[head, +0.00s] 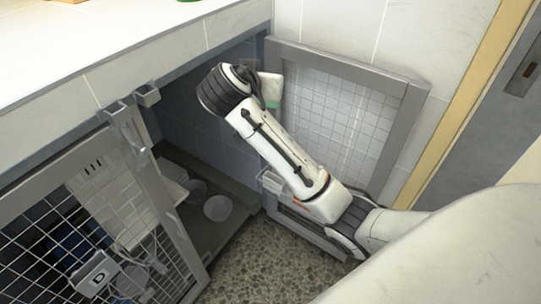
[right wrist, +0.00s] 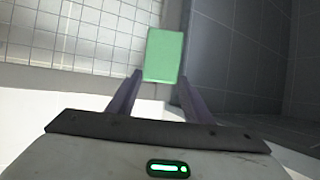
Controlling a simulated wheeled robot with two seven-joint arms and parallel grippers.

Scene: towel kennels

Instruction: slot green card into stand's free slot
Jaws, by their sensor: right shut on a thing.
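My right gripper (right wrist: 161,80) is shut on a plain green card (right wrist: 162,54), which stands out beyond the two dark fingers in the right wrist view. In the head view my right arm reaches up from the lower right to the mouth of an open kennel. A small patch of green shows beside its wrist, near the open mesh door; the fingers are not clear there. I cannot make out the stand or its free slot in either view. My left gripper is not in view.
The open mesh door (head: 405,125) stands behind my right arm. The white counter (head: 100,70) runs above the kennels. A pale bowl (head: 217,207) sits inside the open kennel. A closed mesh door (head: 70,215) with a "D" plate (head: 98,274) is at left.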

